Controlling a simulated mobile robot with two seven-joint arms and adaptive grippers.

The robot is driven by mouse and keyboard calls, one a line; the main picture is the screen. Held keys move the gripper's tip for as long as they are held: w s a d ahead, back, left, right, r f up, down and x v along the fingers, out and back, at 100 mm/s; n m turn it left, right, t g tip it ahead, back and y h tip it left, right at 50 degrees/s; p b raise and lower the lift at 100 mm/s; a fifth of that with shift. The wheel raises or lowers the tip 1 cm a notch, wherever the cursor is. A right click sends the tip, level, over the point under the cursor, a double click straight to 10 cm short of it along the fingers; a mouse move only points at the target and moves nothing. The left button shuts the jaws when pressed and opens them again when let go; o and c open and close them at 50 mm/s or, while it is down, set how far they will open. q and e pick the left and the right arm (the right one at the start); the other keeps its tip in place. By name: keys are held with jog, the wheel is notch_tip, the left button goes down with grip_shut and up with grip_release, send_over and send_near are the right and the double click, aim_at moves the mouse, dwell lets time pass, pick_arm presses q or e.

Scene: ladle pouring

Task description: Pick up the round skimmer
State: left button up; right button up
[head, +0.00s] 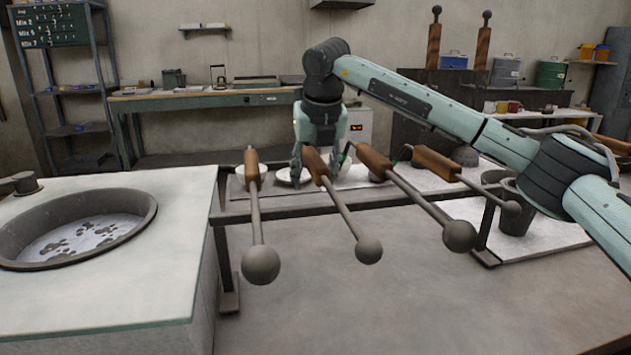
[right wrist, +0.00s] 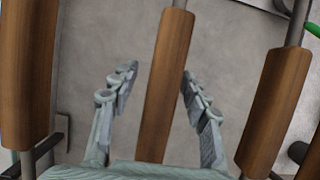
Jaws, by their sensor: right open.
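Several long tools with wooden handles, metal rods and round ball ends lie side by side on a dark rack (head: 290,211). The balls point toward me. My right gripper (head: 320,168) points down at the second tool from the left (head: 368,249). In the right wrist view its fingers (right wrist: 155,82) are open, one on each side of a wooden handle (right wrist: 163,90), with visible gaps. Pale round shapes show behind the handles, partly hidden; I cannot tell which tool is the round skimmer. My left gripper is not in view.
Neighbouring handles lie close on the left (right wrist: 28,75) and right (right wrist: 275,110) of the gripper. A pale counter with a round dark-rimmed basin (head: 148,212) stands at left. A dark bucket (head: 518,215) stands at right. The floor before the rack is clear.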

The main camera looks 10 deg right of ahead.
grip_shut()
dwell(0.6)
jog(key=shift+r, duration=0.15)
